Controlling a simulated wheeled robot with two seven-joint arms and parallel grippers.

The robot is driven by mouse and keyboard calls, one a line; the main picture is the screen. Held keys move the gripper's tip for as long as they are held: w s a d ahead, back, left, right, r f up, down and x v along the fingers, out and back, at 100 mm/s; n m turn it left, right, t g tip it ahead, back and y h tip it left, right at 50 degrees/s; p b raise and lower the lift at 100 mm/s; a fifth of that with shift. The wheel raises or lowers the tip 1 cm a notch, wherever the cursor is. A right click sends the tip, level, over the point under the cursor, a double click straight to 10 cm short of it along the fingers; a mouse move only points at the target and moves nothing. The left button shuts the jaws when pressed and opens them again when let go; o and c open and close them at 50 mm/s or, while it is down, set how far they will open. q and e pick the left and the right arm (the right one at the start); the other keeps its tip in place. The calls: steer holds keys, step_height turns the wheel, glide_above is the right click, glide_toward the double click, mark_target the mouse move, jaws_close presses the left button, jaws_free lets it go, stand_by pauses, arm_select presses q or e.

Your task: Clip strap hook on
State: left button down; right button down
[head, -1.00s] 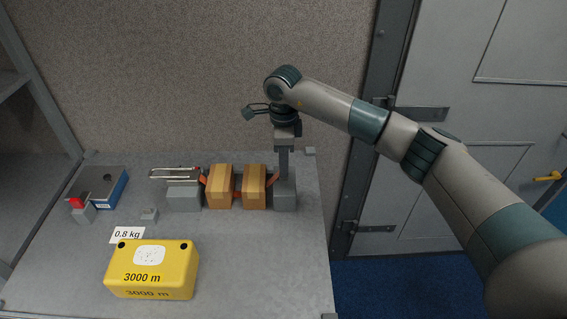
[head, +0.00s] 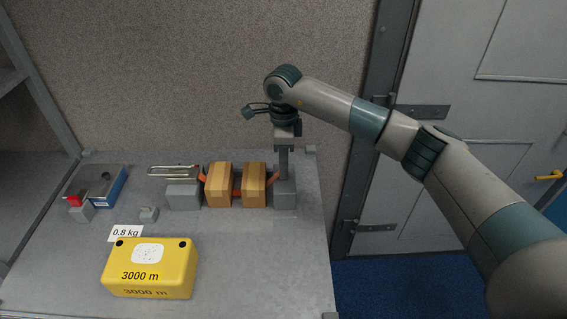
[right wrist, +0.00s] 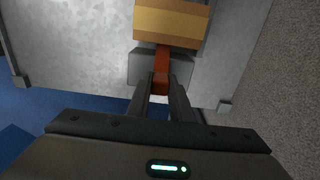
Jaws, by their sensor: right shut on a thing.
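The orange-red strap (head: 272,179) runs by two tan boxes (head: 219,186) (head: 254,186) and rises at its right end toward my right gripper (head: 283,175). In the right wrist view, my right gripper (right wrist: 160,88) is shut on the strap (right wrist: 161,62) near a grey block (right wrist: 145,68). The same right-hand grey block (head: 285,198) shows below the gripper in the head view. The hook at the gripped end is not clearly visible. My left gripper is out of view.
A yellow case (head: 150,270) marked 3000 m stands at the front, with a 0.8 kg label (head: 125,233) behind it. A blue-grey box (head: 108,184), a red-topped block (head: 78,206) and a small grey piece (head: 149,214) are at left. A wall stands behind the grey table (head: 255,265).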

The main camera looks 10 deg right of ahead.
steer(key=c, duration=1.5)
jaws_free()
steer(key=shift+r, duration=0.1)
steer(key=shift+r+b, duration=0.35)
steer(key=shift+r, duration=0.2)
step_height(320, 180, up, 7)
steer(key=shift+b, duration=1.25)
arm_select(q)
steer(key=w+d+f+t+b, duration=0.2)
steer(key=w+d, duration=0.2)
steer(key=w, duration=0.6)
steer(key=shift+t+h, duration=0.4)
arm_select(e)
steer(key=shift+r, duration=4.55)
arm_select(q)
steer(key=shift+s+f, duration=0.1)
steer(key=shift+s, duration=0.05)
